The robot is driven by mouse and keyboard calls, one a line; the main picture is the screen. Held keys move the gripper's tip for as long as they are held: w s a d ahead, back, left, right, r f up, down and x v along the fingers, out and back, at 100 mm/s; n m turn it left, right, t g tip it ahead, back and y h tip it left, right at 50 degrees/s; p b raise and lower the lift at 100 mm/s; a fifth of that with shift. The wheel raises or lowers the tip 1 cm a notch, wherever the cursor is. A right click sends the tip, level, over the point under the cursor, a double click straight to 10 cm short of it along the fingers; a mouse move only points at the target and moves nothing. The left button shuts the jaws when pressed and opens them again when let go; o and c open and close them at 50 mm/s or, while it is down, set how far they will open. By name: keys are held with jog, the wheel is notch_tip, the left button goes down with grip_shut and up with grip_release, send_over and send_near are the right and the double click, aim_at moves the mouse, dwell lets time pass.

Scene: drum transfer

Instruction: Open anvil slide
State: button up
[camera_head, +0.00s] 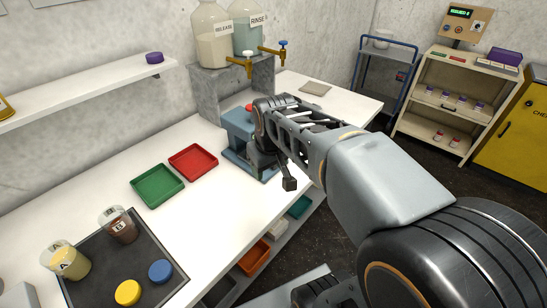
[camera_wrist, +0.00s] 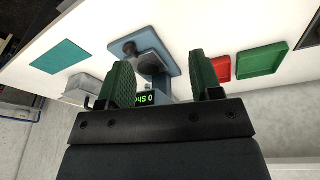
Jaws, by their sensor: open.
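The blue tester (camera_head: 238,125) stands on the white bench, partly hidden behind my arm in the head view. In the wrist view its blue base (camera_wrist: 164,33), a dark round knob (camera_wrist: 130,47) and a dark round part (camera_wrist: 150,66), which may be the anvil, show beyond my fingers. A small display (camera_wrist: 146,98) with green text is partly covered. My gripper (camera_wrist: 161,78) is open, its two green-padded fingers apart with nothing held between them. The fingers appear above the tester; the distance to the knob cannot be told. How far the slide is out is unclear.
A red tray (camera_head: 194,162) and a green tray (camera_head: 157,186) lie left of the tester. A dark mat (camera_head: 90,268) holds two jars and two coloured discs. Bottles with taps (camera_head: 228,38) stand on a grey stand behind. The bench between is clear.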

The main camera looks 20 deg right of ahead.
jog(key=w+d+f+n+g, duration=0.1)
jog(key=w+d+n, duration=0.1)
jog(key=w+d, duration=0.35)
jog(key=w+d+f+n+g, duration=0.1)
jog(key=w+d+g, duration=0.15)
jog(key=w, duration=0.65)
jog(key=shift+t, duration=0.45)
jog(key=f, duration=1.3)
jog(key=shift+d+f, duration=0.3)
jog(key=shift+f, duration=0.05)
grip_shut()
